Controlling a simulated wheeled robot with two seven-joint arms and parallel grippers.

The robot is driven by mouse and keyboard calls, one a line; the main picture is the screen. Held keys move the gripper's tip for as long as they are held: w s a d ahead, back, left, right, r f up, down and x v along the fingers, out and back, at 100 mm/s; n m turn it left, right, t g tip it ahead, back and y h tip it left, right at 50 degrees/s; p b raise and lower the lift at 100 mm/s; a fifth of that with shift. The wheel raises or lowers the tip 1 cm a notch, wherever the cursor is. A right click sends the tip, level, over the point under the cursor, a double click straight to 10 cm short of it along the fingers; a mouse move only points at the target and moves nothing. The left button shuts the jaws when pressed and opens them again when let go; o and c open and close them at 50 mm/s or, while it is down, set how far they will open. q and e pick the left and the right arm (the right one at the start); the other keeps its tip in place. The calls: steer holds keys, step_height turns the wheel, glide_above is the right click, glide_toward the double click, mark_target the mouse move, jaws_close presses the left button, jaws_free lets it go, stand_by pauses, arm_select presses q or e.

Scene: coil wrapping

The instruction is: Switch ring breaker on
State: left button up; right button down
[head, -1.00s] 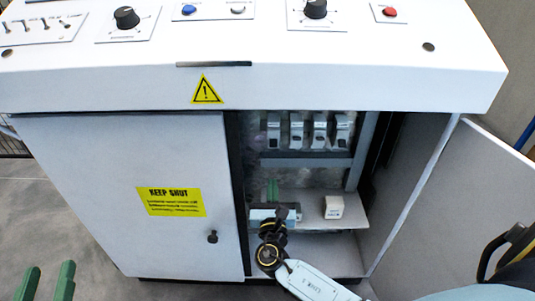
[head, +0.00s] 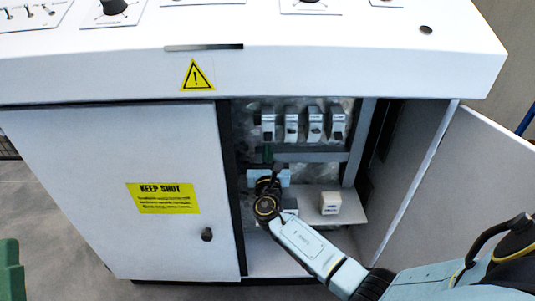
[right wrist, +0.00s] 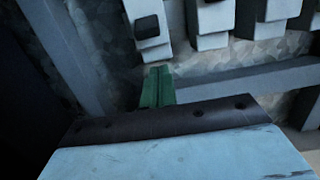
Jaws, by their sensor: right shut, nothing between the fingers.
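A row of several white breakers with dark switches hangs in the open right bay of the cabinet. The leftmost breaker (head: 268,124) also shows in the right wrist view (right wrist: 147,27). Their labels are too small to read, so I cannot tell which is the ring breaker. My right gripper (head: 267,153) is inside the bay, just below the leftmost breaker. In the right wrist view its green fingers (right wrist: 157,86) are together, empty, pointing up at that breaker's lower end; contact is unclear.
A small white box (head: 330,203) stands on the shelf (head: 352,208) below the breakers. The right door (head: 490,170) stands open; the left door (head: 110,190) is shut. A grey rail (head: 318,157) runs below the breakers. The white console (head: 350,65) overhangs the bay.

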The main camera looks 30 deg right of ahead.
mark_target(268, 137)
arm_select(q)
steer(key=shift+w+f+g+p, duration=0.2)
steer(key=shift+w+g+p, duration=0.1)
steer(key=shift+g, duration=0.2)
arm_select(e)
steer(key=shift+s+a+r, duration=0.3)
steer(key=shift+s+r, duration=0.15)
steer(key=shift+r, duration=0.35)
steer(key=shift+s+a+r, duration=0.25)
steer(key=shift+s+r, duration=0.15)
steer(key=shift+r, duration=0.35)
